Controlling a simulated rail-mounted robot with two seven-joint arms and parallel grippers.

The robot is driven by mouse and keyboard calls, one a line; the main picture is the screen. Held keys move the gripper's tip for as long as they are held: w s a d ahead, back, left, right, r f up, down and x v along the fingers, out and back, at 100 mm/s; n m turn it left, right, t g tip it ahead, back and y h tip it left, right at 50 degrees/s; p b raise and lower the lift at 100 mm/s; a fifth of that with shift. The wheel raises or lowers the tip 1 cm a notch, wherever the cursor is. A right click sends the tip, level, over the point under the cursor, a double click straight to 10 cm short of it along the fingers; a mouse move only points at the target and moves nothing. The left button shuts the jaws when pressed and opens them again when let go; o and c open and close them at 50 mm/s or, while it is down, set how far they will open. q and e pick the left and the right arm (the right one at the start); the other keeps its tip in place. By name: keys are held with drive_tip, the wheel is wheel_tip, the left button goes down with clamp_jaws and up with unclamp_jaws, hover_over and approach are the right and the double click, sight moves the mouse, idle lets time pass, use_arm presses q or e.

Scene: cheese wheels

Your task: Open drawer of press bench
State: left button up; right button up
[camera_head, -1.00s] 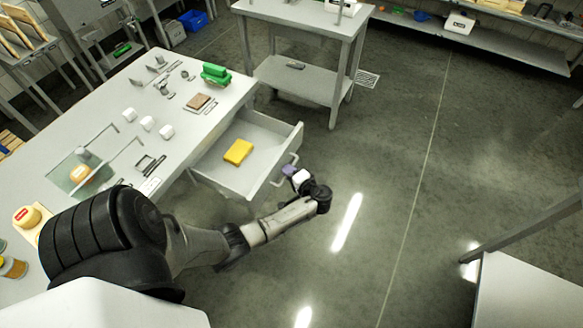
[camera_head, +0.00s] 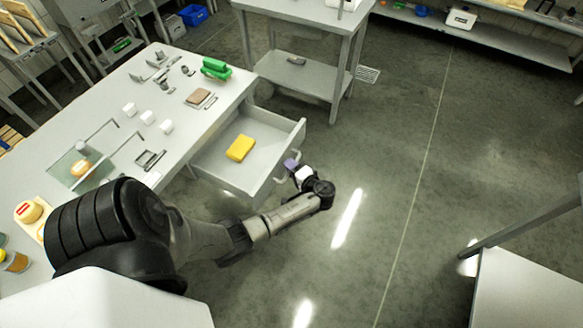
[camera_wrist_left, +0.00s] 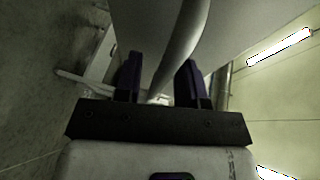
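The press bench (camera_head: 118,86) is a light grey table on the left in the head view. Its drawer (camera_head: 213,160) is pulled out at the bench's right end, and a yellow block (camera_head: 240,148) lies inside. A pale bar handle (camera_head: 283,166) is on the drawer front. My left gripper (camera_head: 291,165) is at this handle, outside the drawer front. In the left wrist view the two dark fingers (camera_wrist_left: 160,78) stand apart, with the curved handle (camera_wrist_left: 182,50) between them and gaps visible beside it. My right gripper is not in view.
On the bench top are white blocks (camera_head: 147,117), a green item (camera_head: 215,68) and a glass-like plate with a cheese wheel (camera_head: 80,168). A grey side table (camera_head: 300,12) stands behind the drawer. Floor to the right of the drawer is clear; another table (camera_head: 530,290) is at the lower right.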

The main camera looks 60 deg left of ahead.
use_arm(q)
drive_tip(key=p+v, duration=0.1)
drive_tip(key=v, duration=1.3)
drive_tip(key=shift+a, duration=0.15)
